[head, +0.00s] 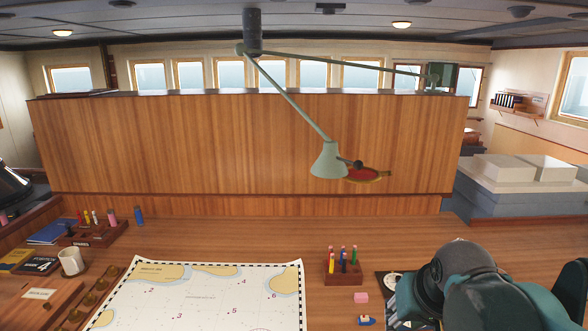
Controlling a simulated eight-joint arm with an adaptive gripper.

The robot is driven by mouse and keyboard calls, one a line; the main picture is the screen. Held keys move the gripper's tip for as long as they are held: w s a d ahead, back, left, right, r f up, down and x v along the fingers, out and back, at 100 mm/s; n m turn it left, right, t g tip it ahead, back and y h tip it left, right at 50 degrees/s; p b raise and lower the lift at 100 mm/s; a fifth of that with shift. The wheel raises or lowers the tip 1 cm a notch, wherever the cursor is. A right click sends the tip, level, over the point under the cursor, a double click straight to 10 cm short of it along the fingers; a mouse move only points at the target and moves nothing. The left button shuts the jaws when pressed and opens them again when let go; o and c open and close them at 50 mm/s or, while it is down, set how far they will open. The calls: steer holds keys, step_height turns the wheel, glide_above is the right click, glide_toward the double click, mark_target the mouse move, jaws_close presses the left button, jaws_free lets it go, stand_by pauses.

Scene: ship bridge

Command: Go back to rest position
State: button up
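Part of my arm, in teal and dark grey, fills the lower right corner of the head view, over the right end of the wooden desk (420,232). My gripper does not show; it is hidden behind the arm or outside the frame. Whether it is open or holds anything cannot be seen.
A nautical chart (200,297) lies at the front centre. A pen holder (343,270), a pink block (361,298) and a small toy boat (366,320) are left of my arm. A mug (71,261) stands far left. A lamp (328,160) hangs above the desk.

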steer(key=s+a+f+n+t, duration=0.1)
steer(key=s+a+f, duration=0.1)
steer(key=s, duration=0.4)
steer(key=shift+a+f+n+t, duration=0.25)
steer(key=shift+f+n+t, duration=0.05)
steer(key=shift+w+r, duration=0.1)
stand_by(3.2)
